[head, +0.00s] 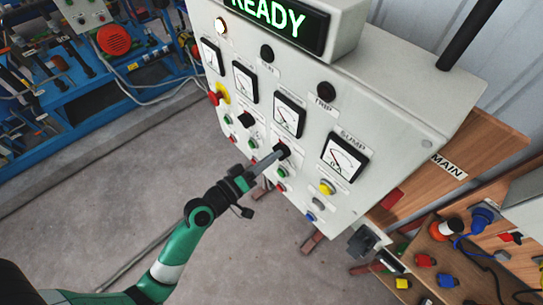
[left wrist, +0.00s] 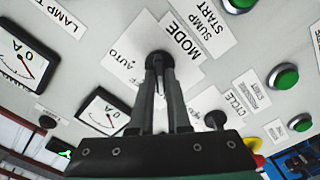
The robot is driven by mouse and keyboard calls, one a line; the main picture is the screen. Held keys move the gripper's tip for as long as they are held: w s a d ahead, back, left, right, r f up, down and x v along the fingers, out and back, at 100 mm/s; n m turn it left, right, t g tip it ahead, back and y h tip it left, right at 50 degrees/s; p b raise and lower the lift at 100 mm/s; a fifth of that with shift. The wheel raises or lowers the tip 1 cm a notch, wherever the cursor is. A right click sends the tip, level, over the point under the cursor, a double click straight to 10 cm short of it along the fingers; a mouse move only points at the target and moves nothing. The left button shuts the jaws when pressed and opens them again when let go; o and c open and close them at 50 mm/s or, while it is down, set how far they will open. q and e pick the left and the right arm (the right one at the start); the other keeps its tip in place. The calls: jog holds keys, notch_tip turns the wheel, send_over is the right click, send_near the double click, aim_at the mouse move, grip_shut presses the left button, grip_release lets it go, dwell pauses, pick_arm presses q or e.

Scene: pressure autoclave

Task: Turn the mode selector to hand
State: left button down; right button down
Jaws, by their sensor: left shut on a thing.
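The mode selector is a black round knob (head: 283,150) on the front of the pale control panel, below a row of gauges. It also shows in the left wrist view (left wrist: 159,59), beside a MODE label (left wrist: 182,42). The plate around it reads AUTO on its left side; part of the plate is hidden behind my fingers. My left gripper (head: 275,157) comes from the lower left and is shut on the knob. In the left wrist view its fingertips (left wrist: 160,74) meet at the knob. The knob's pointer direction is hidden. My right gripper is not in view.
Dial gauges (head: 344,158) and green buttons (left wrist: 283,77) sit close around the selector. A second black knob (left wrist: 216,119) is near the gripper, and a red knob on yellow (head: 217,95) is at the panel's left. The floor (head: 150,190) in front is open.

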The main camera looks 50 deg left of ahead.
pick_arm(q)
jog(key=c, duration=0.9)
grip_release()
jog(key=shift+s, duration=0.1)
jog(key=s+b, duration=0.4)
jog(key=s, duration=0.7)
jog(key=shift+s+d, duration=0.1)
jog(key=shift+s, duration=0.15)
